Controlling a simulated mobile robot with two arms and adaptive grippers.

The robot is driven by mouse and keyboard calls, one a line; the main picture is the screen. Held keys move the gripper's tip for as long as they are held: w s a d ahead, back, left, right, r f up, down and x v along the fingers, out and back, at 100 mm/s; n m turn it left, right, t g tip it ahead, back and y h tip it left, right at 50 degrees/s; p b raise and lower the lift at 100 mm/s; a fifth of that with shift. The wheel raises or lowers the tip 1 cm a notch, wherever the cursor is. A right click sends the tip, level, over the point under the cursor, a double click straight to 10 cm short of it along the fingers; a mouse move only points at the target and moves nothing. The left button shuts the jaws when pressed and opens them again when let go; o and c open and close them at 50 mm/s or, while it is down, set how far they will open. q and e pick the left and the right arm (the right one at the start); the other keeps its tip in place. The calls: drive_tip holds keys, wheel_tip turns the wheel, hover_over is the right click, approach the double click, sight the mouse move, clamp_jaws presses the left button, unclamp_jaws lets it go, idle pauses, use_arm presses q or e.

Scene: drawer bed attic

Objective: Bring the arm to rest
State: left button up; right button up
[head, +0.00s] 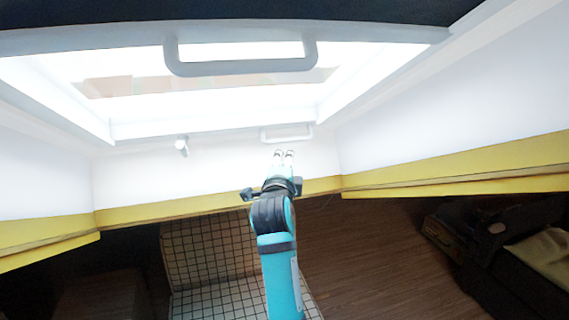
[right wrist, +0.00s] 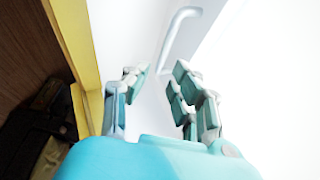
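My right arm (head: 279,265) reaches up through the middle of the head view, away from me. Its gripper (head: 284,154) is raised in front of the white wall under the skylight window. In the right wrist view the two fingers of this gripper (right wrist: 158,88) stand apart, with nothing between them. A pale bar handle (right wrist: 181,30) shows beyond the fingertips, apart from them. In the head view a small white handle (head: 287,138) sits just above the fingertips. My left gripper is in neither view.
The bright window (head: 220,95) has a large grey handle (head: 240,67) at its top. A small white knob or lamp (head: 182,145) is on the wall. Yellow ledges (head: 450,170) run along the walls. Below are a gridded panel (head: 205,250), wooden floor and dark furniture (head: 510,250).

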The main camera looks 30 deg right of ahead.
idle(0.3)
